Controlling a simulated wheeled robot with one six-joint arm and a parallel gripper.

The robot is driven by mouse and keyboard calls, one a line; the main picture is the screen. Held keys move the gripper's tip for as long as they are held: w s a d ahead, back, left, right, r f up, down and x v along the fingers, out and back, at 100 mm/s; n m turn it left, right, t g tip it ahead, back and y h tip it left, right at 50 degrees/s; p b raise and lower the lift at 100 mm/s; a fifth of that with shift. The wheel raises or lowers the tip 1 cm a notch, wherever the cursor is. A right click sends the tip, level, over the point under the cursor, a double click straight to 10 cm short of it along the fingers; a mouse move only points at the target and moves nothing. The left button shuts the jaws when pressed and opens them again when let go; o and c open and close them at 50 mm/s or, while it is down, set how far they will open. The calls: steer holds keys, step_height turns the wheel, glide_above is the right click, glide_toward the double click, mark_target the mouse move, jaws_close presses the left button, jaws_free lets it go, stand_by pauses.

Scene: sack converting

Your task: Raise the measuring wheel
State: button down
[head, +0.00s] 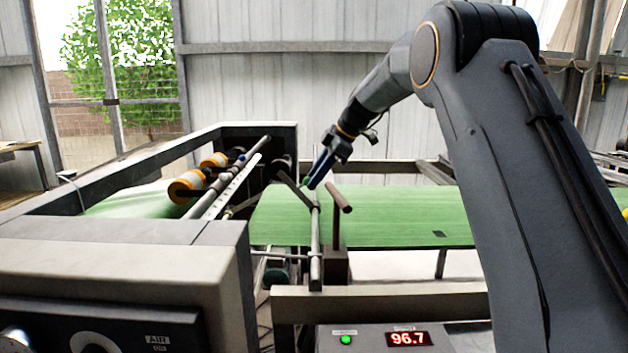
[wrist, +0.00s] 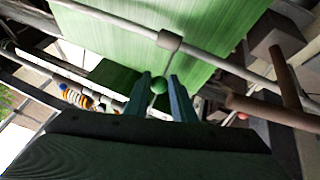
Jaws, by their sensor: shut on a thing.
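My gripper (head: 314,181) reaches down from the upper right over the green sheet web. A dark lever (head: 292,187) meets this shaft near the collar. I cannot make out the measuring wheel for certain; my gripper may hide it.
The green web (head: 400,215) runs flat beneath my gripper. A brown bar (head: 340,198) on a post stands just right of the shaft. Orange rollers (head: 186,188) lie to the left. A machine cabinet (head: 120,260) and a red display reading 96.7 (head: 408,339) are in front.

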steer(key=shift+s+d+f, duration=0.2)
steer(key=shift+d+f, duration=0.05)
steer(key=shift+f, duration=0.3)
steer(key=c, duration=1.5)
jaws_free()
steer(key=shift+d, duration=0.1)
steer(key=shift+a+r, duration=0.25)
steer(key=b+v, duration=0.1)
steer(key=v, duration=0.6)
steer(key=shift+d+r, duration=0.2)
steer(key=shift+r, duration=0.1)
